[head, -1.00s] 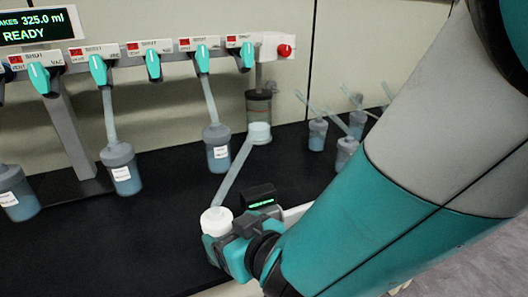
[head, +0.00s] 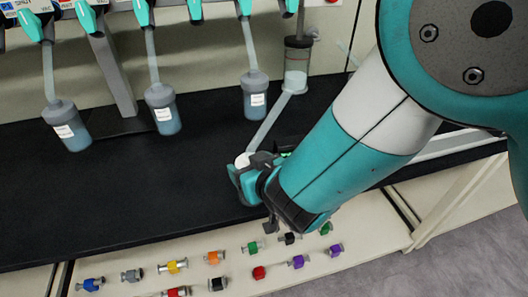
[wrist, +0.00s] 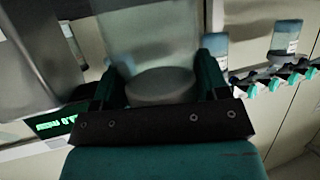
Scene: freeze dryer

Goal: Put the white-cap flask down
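The white-cap flask (head: 243,159) is at my gripper (head: 240,176) in the head view, over or on the front part of the black bench top. Only its pale cap and the translucent tube slanting up to the right from it show clearly. The fingers hide its body, and I cannot tell whether its base touches the bench. In the wrist view the round cap (wrist: 160,84) sits between the two teal fingers of my gripper (wrist: 160,92), which are closed around it.
Several grey-capped flasks (head: 162,110) hang from teal valves along the back of the black bench (head: 130,190). A clear cylinder (head: 297,65) stands behind my gripper. Coloured fittings (head: 174,267) lie on a pale surface below the front edge. The bench left of my gripper is clear.

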